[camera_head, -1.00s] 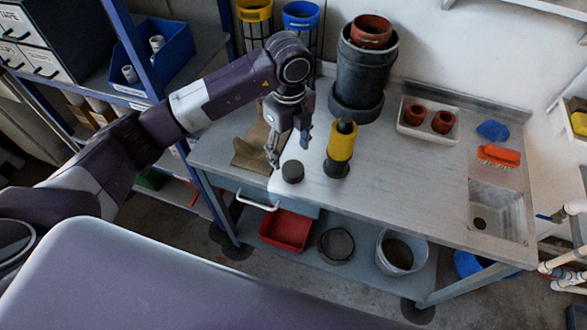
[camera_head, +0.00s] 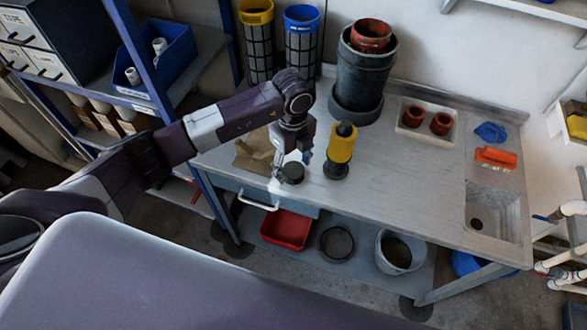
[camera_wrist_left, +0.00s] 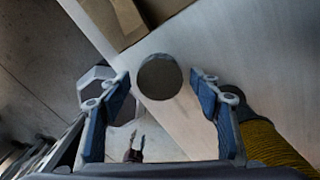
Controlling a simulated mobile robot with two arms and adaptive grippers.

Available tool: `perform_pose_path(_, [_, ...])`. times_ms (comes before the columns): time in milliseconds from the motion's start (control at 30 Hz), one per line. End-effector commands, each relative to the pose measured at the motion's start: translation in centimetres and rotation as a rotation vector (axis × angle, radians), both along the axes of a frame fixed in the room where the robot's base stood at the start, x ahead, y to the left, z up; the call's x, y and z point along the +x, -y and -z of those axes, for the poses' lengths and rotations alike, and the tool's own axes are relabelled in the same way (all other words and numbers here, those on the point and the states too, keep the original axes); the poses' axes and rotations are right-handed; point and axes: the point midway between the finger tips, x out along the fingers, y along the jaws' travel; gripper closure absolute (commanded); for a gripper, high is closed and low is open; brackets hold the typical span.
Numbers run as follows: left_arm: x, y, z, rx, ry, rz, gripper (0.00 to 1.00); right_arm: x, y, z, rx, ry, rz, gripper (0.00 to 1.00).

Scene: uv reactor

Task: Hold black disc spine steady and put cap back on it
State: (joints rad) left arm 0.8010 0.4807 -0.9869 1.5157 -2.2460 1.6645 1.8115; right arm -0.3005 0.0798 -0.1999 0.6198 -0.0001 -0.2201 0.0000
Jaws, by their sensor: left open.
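The cap is a small black disc (camera_head: 292,174) lying flat on the bench near its front edge. The spine (camera_head: 336,172) stands upright just right of it, black at base and top with a yellow sleeve (camera_head: 341,149) around its middle. My left gripper (camera_head: 290,167) is open at the cap, one finger on each side. In the left wrist view the cap (camera_wrist_left: 160,77) shows between the open fingers, with no clear contact. The yellow sleeve (camera_wrist_left: 270,148) shows there at lower right, close beside the right-hand finger. My right gripper is not seen.
A tall dark pot (camera_head: 362,75) stands behind the spine. A brown cloth-like piece (camera_head: 250,152) lies left of the gripper. A white tray (camera_head: 428,141) with two red cups, an orange brush (camera_head: 496,156) and a sink (camera_head: 492,212) are to the right. The middle bench is clear.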

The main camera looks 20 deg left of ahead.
Motion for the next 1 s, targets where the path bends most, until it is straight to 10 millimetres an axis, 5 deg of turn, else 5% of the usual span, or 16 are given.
perform_pose_path(467, [0.01, -0.02, 1.16, 0.0, 0.001, 0.0, 0.42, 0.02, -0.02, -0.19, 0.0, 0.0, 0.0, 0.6])
perform_pose_path(767, [0.01, -0.02, 1.13, 0.0, 0.001, 0.0, 0.75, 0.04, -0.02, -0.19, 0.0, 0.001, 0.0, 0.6])
perform_pose_path(1000, [0.03, -0.03, 1.07, 0.0, 0.001, 0.0, 0.75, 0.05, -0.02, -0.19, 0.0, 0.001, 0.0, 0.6])
